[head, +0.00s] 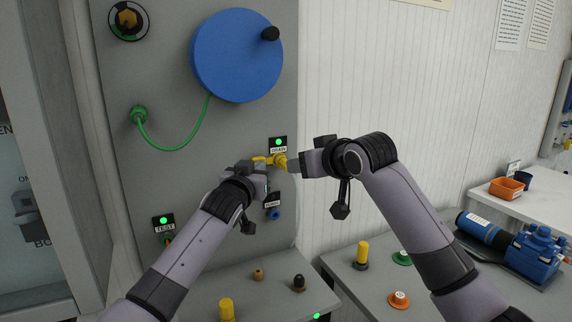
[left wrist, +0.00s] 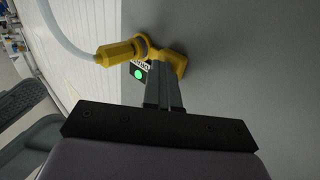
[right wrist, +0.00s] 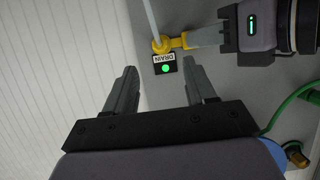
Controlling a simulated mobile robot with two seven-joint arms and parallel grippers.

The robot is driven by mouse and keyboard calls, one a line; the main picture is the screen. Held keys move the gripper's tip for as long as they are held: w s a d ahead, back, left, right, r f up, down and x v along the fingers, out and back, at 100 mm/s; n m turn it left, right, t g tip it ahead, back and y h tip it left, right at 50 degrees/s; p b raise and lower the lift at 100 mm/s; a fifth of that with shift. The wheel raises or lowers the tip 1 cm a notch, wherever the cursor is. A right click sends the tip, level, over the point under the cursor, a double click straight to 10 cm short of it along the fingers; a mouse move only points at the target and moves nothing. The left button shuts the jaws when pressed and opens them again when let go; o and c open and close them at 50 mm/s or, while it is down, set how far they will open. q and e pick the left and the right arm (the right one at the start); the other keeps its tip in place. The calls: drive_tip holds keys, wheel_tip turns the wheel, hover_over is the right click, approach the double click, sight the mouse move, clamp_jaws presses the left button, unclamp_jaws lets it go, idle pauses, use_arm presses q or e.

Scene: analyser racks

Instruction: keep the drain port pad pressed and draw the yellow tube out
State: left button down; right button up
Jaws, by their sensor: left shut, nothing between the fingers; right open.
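The drain port's yellow pad (left wrist: 178,62) is on the grey panel. My left gripper (left wrist: 160,68) is shut and empty, its tips against the pad as far as I can see; how far the pad is pressed I cannot tell. The yellow tube end (left wrist: 116,51) sits at the port's yellow collar, with a pale hose (left wrist: 70,42) running from it; it also shows in the right wrist view (right wrist: 161,46). My right gripper (right wrist: 160,84) is open and empty, apart from the tube end. In the head view, my left gripper (head: 259,165) and right gripper (head: 291,163) flank the port.
The drain label (right wrist: 165,64) has a lit green lamp. A blue port (head: 274,214) is below. A blue disc (head: 237,55) and a green hose (head: 180,149) are above and left. Capped pieces stand on the bench, including a yellow one (head: 362,254).

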drive_tip(key=x, duration=0.7)
drive_tip(key=shift+w+a, duration=0.15)
drive_tip(key=shift+w, duration=0.1)
drive_tip(key=shift+f, duration=0.2)
clamp_jaws()
idle(0.5)
